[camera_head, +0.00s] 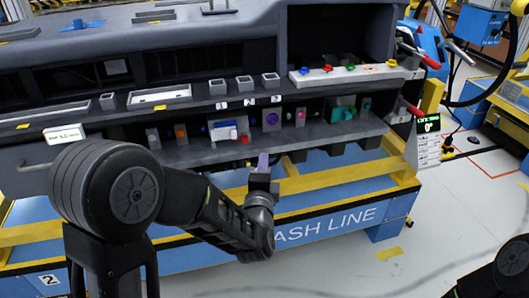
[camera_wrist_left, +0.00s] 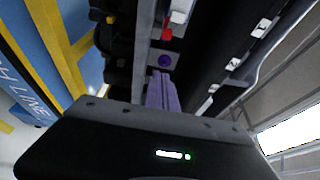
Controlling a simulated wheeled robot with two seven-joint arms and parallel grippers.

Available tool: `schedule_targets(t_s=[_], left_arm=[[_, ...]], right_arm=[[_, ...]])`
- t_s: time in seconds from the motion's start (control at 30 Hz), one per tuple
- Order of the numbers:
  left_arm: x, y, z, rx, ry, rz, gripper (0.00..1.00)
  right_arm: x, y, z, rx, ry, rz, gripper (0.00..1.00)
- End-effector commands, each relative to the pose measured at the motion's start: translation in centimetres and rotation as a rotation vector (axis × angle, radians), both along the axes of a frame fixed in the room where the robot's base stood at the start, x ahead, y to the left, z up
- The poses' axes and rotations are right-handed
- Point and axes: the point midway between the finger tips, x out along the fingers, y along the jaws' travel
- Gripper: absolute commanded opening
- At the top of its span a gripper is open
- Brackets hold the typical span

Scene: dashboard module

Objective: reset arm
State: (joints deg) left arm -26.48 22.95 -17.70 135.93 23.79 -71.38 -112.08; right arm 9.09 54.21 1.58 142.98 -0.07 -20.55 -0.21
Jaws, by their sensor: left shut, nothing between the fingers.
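My left arm comes in from the left in the head view and bends up toward the dashboard module (camera_head: 330,140). My left gripper (camera_head: 263,160) stands in front of the module's lower shelf, its purple-grey fingers pointing toward the shelf. The fingers are together and empty. In the left wrist view the closed fingers (camera_wrist_left: 163,88) point at the shelf, near a round purple knob (camera_wrist_left: 165,60). I cannot tell how far apart the fingertips and the shelf are. My right gripper is out of view; only a dark part of my right arm shows at the lower right.
The lower shelf carries several coloured parts, among them a white-and-blue block (camera_head: 224,131) and a teal part (camera_head: 343,113). A white strip (camera_head: 340,74) with coloured knobs lies above. A blue-and-yellow stand (camera_head: 330,215) is below. Floor at right is mostly clear.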

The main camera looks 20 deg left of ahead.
Motion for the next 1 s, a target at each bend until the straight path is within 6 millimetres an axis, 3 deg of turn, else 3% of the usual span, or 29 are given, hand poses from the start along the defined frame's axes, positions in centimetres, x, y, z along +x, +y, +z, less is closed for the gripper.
schedule_targets(t_s=[0.17, 0.67, 0.87, 0.97, 1.0], left_arm=[[-0.8, -0.2, 0.0, 0.000, -0.001, 0.000, 0.00], [-0.8, -0.2, 0.0, -0.022, -0.005, -0.001, 0.00], [-0.7, -1.2, -1.6, -0.269, 0.009, -0.034, 0.00], [-0.9, -3.5, -3.9, -0.512, 0.066, -0.084, 0.00], [-1.2, -4.9, -5.4, -0.627, 0.112, -0.102, 0.00]], right_arm=[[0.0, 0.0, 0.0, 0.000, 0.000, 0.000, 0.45], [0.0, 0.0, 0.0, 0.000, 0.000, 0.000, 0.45], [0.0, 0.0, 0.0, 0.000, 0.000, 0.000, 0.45], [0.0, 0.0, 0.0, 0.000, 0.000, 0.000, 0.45], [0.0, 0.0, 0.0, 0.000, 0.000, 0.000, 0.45]])
